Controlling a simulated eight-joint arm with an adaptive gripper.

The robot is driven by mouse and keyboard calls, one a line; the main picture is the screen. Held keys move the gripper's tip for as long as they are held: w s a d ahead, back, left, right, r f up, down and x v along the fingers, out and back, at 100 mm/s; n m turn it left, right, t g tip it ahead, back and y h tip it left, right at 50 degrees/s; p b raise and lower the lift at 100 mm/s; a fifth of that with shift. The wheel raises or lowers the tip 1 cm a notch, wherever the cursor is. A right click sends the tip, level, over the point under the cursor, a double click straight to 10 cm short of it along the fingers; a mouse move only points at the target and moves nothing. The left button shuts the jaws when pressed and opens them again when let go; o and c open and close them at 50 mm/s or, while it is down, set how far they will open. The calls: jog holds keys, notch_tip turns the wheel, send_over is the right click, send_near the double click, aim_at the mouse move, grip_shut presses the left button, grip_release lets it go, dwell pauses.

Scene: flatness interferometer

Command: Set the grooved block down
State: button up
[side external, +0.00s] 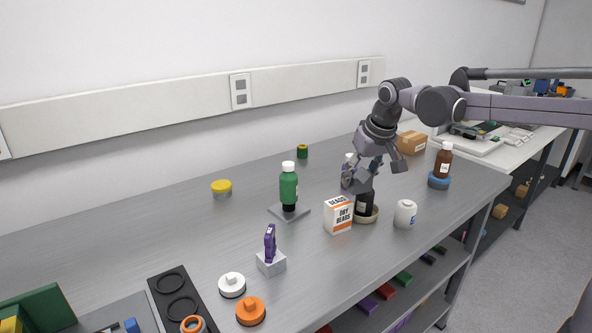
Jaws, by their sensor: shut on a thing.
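My gripper (355,184) is over the right half of the bench, pointing down. It is shut at the top of a dark bottle-like thing with a pale label (362,207), whose upper part the fingers hide. The lower end of that thing is at a shallow beige dish (374,217); I cannot tell whether it rests in it. The only block that looks grooved is a light grey one (271,264) on the bench, left of and apart from my gripper. A purple piece (270,243) stands upright in it.
A white and orange beans box (338,216) and a white jar (405,214) stand close to my gripper. A green bottle (288,185) stands on a grey plate. A brown bottle (443,162) stands on a blue ring at right. The back left of the bench is mostly clear.

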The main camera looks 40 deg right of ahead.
jog(key=s+d+f+m, duration=0.2)
jog(key=s+d+f, duration=0.1)
jog(key=s+d, duration=0.8)
jog(key=shift+h, duration=0.4)
jog(key=w+a+f, duration=0.2)
jog(key=a, duration=0.1)
jog(key=w+a+f, duration=0.1)
jog(key=a+f, duration=0.1)
jog(key=a, duration=0.2)
jog(key=w+a+f, duration=0.2)
jog(key=a+f, duration=0.1)
jog(key=shift+w+a, duration=0.15)
jog(key=shift+w, duration=0.2)
jog(key=shift+f, duration=2)
jog(key=shift+f, duration=0.1)
jog(key=o, duration=1.4)
